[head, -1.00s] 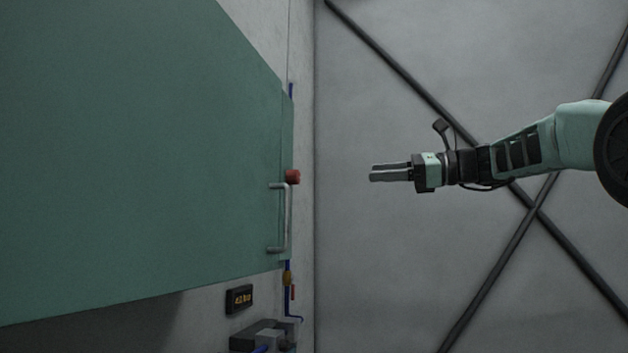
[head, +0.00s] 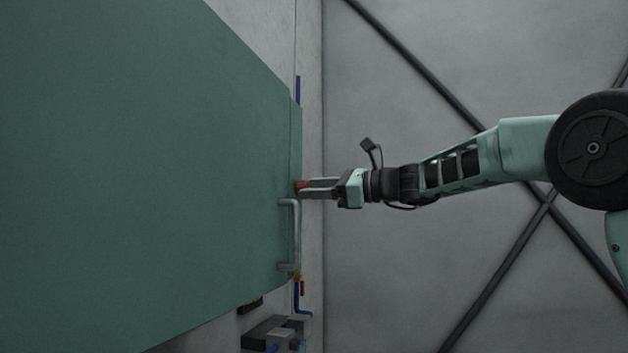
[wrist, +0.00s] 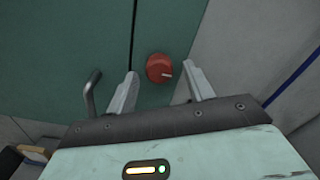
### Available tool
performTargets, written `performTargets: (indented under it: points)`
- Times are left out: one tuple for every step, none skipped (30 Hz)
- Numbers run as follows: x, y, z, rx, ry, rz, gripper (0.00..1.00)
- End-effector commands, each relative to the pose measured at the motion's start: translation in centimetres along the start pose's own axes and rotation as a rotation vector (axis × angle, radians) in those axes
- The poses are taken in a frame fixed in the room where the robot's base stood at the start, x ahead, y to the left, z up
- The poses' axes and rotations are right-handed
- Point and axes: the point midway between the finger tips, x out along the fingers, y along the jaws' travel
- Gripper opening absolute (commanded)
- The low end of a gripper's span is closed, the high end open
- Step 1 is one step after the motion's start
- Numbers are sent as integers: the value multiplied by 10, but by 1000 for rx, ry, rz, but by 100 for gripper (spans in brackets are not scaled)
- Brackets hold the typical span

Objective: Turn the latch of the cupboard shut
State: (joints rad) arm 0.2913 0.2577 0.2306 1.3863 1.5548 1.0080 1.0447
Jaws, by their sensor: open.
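The cupboard (head: 150,180) is a large green box on the wall, filling the left of the head view. Its latch is a red round knob (wrist: 160,68) with a pale mark pointing right, beside the dark door seam in the wrist view. The latch also shows in the head view (head: 301,186), partly covered by my fingers. My gripper (head: 306,188) is open, with its fingertips at the knob. In the wrist view my gripper (wrist: 160,88) has one finger on each side of the knob, with gaps visible. Contact cannot be told.
A grey bar handle (head: 296,235) sticks out from the cupboard just below the latch; it stands left of my fingers in the wrist view (wrist: 92,92). Grey boxes (head: 275,332) and a blue pipe (head: 298,300) are lower on the wall.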

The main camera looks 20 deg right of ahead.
Motion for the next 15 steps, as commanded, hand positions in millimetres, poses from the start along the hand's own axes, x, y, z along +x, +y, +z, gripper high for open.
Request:
performTargets:
  points:
    - [3,0,1,0,0,0,52]
    - [5,0,1,0,0,0,52]
    - [6,0,1,0,0,0,52]
    - [7,0,1,-1,0,0,52]
    - [7,0,0,-1,0,0,52]
    - [8,0,0,-1,0,0,52]
    - [8,0,0,-1,0,0,52]
    - [8,0,0,-1,0,0,52]
    - [8,0,0,-1,0,0,52]
    - [7,0,0,-1,0,0,52]
    - [7,0,0,-1,0,0,52]
    - [7,0,0,-1,0,0,46]
    - [7,0,0,-1,0,0,38]
    - [7,0,0,-1,0,0,30]
    - [7,0,0,-1,0,0,19]
